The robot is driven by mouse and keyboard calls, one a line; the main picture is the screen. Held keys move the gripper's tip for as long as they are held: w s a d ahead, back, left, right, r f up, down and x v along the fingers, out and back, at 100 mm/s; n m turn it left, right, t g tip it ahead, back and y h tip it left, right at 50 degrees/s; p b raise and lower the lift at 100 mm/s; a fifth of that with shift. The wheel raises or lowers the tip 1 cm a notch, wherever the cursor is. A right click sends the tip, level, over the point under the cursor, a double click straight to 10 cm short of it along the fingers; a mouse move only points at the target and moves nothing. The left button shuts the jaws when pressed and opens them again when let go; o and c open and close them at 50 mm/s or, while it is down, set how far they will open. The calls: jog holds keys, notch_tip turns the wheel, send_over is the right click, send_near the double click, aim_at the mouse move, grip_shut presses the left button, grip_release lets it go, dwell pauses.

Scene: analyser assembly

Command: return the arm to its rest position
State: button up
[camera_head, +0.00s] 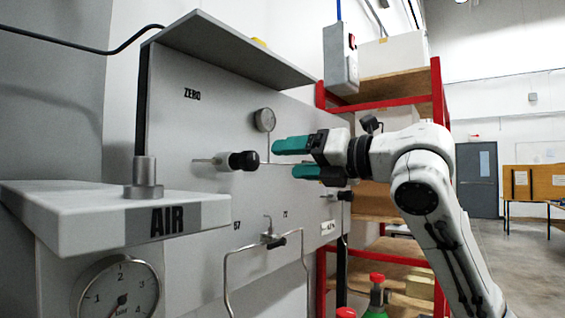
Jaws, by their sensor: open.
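My gripper (283,158) is at the middle of the head view, at the end of my white arm. Its two teal fingers point left and stand apart, with nothing between them. The fingertips are a little to the right of a black knob (244,160) on a metal stem on the grey panel. A gap shows between the upper finger and the knob in the picture; the depth between them is hard to judge.
The grey analyser panel (200,125) fills the left, with a round gauge (264,120) and a wire handle (270,240). The AIR block (100,222) and a pressure dial (118,290) are in front. A red-framed shelf (437,90) stands behind my arm. Open floor lies at right.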

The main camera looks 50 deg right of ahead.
jog(key=shift+s, duration=0.1)
dwell(0.6)
jog(key=w+a+f+m+g+p, duration=0.1)
jog(key=w+f+m, duration=0.3)
jog(key=f+m, duration=0.45)
jog(key=w+a+f+m+g+p, duration=0.15)
jog(key=w+f+m, duration=0.3)
jog(key=f, duration=0.65)
jog(key=s+a+f+m+g+p, duration=0.15)
jog(key=a+f+m, duration=0.25)
jog(key=f, duration=0.6)
jog(key=s+a+f+m+g+p, duration=0.1)
jog(key=a+f+m+g, duration=0.2)
jog(key=f, duration=0.7)
jog(key=s+a+f+m+g+p, duration=0.1)
jog(key=s+a+f+m+g, duration=0.15)
jog(key=s+f, duration=0.35)
jog(key=s+a+f+m+g, duration=0.1)
jog(key=s+a+f+m, duration=0.25)
jog(key=f, duration=0.35)
jog(key=s+a+f+m+g, duration=0.1)
jog(key=s+f+m+g, duration=0.1)
jog(key=s+f, duration=0.3)
jog(key=s+a+f+m+g+p, duration=0.1)
jog(key=s+f+g, duration=0.3)
jog(key=s, duration=0.8)
jog(key=shift+s+a+f+m+h, duration=0.3)
jog(key=shift+s+a+f+m, duration=0.1)
jog(key=shift+f, duration=0.35)
